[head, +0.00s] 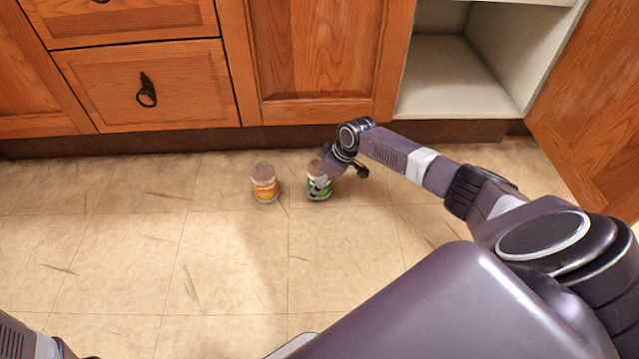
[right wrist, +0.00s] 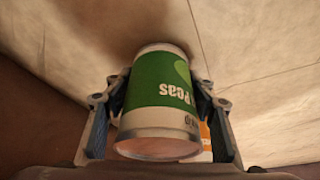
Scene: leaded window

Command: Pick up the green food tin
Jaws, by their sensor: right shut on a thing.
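The green food tin (head: 318,184) stands on the tiled floor in front of the cabinets, partly hidden by my right gripper (head: 326,180). In the right wrist view the green tin (right wrist: 160,95) has a green and white label reading "Peas" and sits between the two fingers of the right gripper (right wrist: 160,108). The fingers are shut on its sides. I cannot tell whether the tin is lifted off the floor. In the head view, part of my left arm shows at the bottom left corner, but its gripper is not in view.
An orange-labelled tin (head: 264,183) stands on the floor just left of the green tin. Behind are wooden drawers (head: 148,88) and a closed cabinet door (head: 318,50). An open cabinet (head: 455,80) is at the right, its door (head: 590,110) swung out. The floor (head: 120,245) at left is clear.

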